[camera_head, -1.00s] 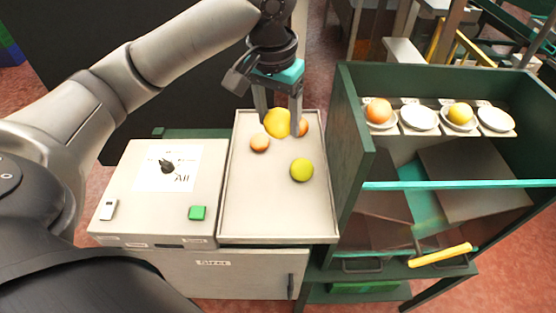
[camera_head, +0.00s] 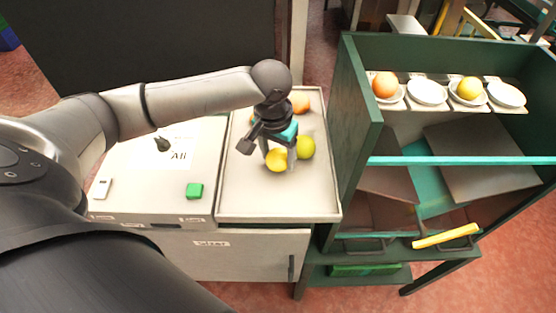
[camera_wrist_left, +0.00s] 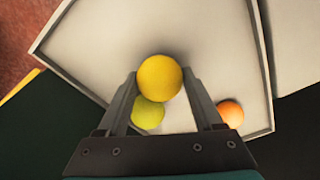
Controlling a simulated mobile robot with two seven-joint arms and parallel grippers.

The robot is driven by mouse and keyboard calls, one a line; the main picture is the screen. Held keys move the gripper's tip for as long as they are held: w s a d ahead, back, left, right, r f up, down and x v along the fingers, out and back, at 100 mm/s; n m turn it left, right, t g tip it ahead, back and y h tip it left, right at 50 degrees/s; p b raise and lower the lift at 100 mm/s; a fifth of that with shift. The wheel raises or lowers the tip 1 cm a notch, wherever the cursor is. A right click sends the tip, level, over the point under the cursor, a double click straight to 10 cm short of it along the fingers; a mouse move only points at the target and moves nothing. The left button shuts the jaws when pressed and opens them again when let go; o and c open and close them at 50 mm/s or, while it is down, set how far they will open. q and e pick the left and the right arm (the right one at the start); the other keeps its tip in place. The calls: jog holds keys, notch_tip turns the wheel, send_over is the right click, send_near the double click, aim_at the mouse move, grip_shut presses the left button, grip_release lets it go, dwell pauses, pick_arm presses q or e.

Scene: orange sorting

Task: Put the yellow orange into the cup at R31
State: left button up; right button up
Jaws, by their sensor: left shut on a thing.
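The yellow orange (camera_head: 276,160) is between the fingers of my left gripper (camera_head: 280,158), which is shut on it over the tray. In the left wrist view the yellow orange (camera_wrist_left: 160,77) sits between the two fingertips (camera_wrist_left: 160,82). I cannot tell how far it is above the tray. White cups stand in a row on the green rack at the right. The first cup (camera_head: 400,97) holds an orange fruit and the third (camera_head: 481,101) a yellow one. The second (camera_head: 428,92) and fourth (camera_head: 507,95) are empty. Their labels are too small to read. My right gripper is not in view.
A yellow-green fruit (camera_head: 306,147) lies in the tray (camera_head: 312,205) close beside the gripper. An orange fruit (camera_head: 300,102) lies at the tray's far end. The green rack's side wall (camera_head: 358,130) rises between tray and cups. A control box with a green button (camera_head: 195,191) stands left.

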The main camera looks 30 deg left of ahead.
pick_arm(q)
jog(key=shift+f, duration=0.7)
jog(key=shift+f, duration=0.15)
jog(key=o, duration=1.4)
